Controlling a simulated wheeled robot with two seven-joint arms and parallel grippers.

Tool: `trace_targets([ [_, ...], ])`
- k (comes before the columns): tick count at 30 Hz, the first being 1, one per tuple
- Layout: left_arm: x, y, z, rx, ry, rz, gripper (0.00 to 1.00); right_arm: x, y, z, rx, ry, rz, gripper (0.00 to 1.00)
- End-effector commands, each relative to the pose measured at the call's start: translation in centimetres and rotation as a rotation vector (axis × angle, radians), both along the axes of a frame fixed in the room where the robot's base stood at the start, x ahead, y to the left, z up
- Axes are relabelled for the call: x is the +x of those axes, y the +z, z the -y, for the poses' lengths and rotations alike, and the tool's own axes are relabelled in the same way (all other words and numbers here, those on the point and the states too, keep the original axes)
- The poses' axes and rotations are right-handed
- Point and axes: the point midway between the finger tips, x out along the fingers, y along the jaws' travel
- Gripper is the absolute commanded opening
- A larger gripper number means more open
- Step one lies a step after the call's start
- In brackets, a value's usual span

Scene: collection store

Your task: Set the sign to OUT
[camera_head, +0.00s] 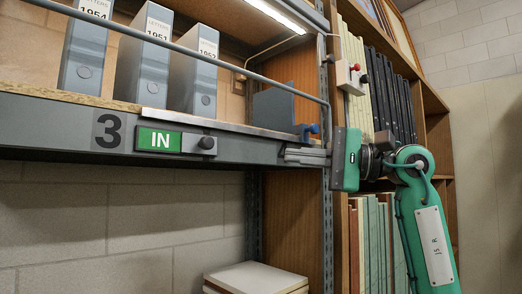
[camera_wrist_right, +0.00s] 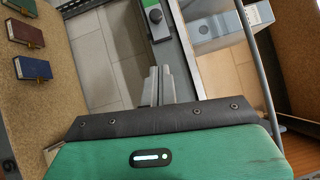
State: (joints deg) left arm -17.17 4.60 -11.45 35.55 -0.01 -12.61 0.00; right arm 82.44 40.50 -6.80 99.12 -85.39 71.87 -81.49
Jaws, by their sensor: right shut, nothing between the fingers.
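The sign (camera_head: 159,140) is on the front of the shelf beam, beside a large black "3". It shows white IN on a green panel. Its dark round knob (camera_head: 206,143) is at the right end of the slider plate. In the right wrist view, the knob (camera_wrist_right: 155,15) and a bit of green show at the top. My right gripper (camera_head: 287,155) is in front of the beam, to the right of the knob and apart from it. Its fingers (camera_wrist_right: 158,86) are shut and empty, pointing toward the knob side. My left gripper is in neither view.
Grey boxes labelled LETTERS (camera_head: 143,68) stand on the shelf above the sign. A grey rail (camera_head: 200,52) runs in front of them. Bookcases (camera_head: 375,80) stand on the right.

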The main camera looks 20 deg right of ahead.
Motion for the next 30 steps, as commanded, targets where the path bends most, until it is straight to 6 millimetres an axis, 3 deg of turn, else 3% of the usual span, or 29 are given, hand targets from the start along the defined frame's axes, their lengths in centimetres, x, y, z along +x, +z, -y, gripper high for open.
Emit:
trace_targets([
  [14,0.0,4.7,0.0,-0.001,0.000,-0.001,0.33,5.2,1.5,-7.9,0.000,0.004,-0.002,0.00],
  [21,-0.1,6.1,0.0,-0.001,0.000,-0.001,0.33,4.6,1.7,-10.8,0.000,0.002,-0.001,0.00],
  [30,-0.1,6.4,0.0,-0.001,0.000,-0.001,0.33,4.5,1.6,-11.6,0.000,0.000,-0.002,0.00],
])
